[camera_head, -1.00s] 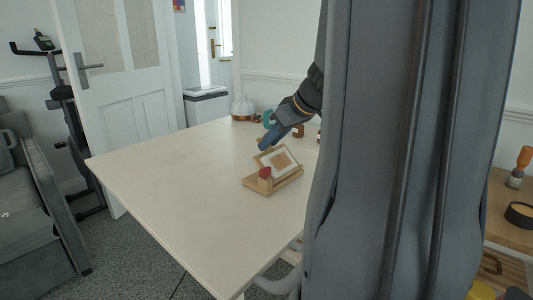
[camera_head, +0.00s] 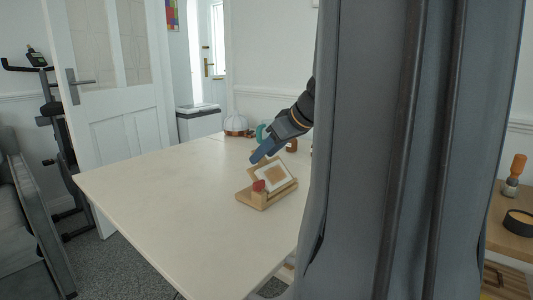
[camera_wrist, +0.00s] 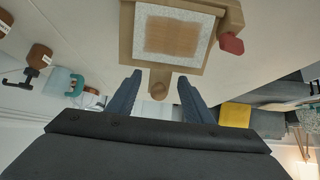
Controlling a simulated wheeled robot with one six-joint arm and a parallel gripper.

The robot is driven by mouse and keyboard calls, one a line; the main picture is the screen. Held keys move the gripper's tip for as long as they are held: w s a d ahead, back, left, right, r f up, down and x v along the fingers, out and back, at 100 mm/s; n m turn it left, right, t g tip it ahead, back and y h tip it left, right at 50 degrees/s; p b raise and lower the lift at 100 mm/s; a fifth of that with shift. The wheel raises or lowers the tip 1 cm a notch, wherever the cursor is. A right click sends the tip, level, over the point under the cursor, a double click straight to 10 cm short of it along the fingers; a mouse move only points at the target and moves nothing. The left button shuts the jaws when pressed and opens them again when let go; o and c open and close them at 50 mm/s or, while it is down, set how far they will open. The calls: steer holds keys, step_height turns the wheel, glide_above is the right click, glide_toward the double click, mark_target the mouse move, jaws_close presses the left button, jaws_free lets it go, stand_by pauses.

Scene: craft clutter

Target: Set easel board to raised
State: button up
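The easel (camera_head: 266,197) stands on the pale table, a small wooden base with a tilted board (camera_head: 273,175) that has a white sheet with a brown square. A red knob or block (camera_head: 258,185) sits at its front left. In the wrist view the board (camera_wrist: 172,35) fills the top, with a round wooden tab (camera_wrist: 158,90) at its edge and the red piece (camera_wrist: 231,43) to the right. My gripper (camera_wrist: 158,92) is open, its two dark fingers on either side of the tab. In the head view my gripper (camera_head: 256,158) is just above the board's upper edge. I cannot tell if it touches.
The pale table (camera_head: 160,195) is clear to the left of the easel. My column hides the table's right side.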

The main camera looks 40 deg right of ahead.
steer(key=a+p+v, duration=0.1)
steer(key=v, duration=0.6)
steer(key=shift+s+d+r, duration=0.25)
steer(key=shift+s+d, duration=0.05)
steer(key=shift+d, duration=0.2)
steer(key=shift+d, duration=0.1)
